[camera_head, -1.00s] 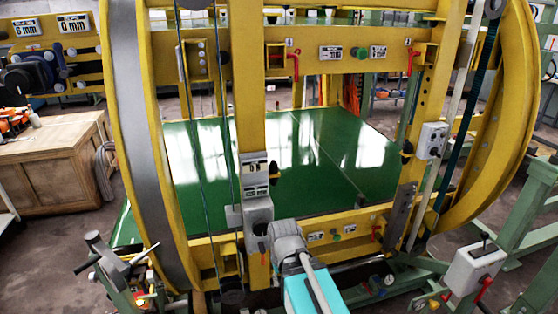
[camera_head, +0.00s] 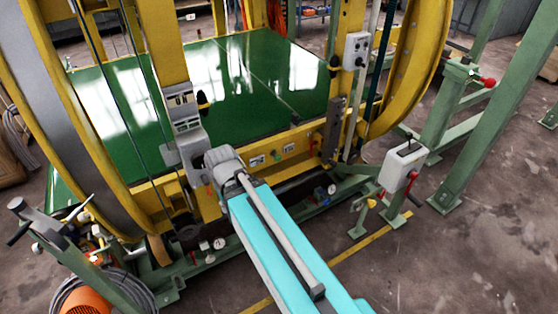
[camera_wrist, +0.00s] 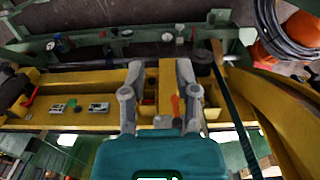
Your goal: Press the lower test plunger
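The lower yellow beam carries a small green knob (camera_head: 276,156) between two label plates, which looks like the lower test plunger. The same knob shows at the left in the wrist view (camera_wrist: 71,103). My gripper (camera_wrist: 160,68) is open, its two grey fingers spread, with a yellow upright (camera_wrist: 172,82) showing between and beyond them. The green knob lies left of the fingers in the wrist view, clear of them. A small red part (camera_wrist: 175,106) shows between the fingers. In the head view my arm hides the gripper fingers.
A lever box (camera_head: 403,165) with a red handle stands at right. Gauges (camera_head: 218,243) sit on the green base frame. A grey bracket (camera_head: 335,125) rises at the beam's right end. An orange reel (camera_head: 86,301) lies at lower left. Open floor is at right.

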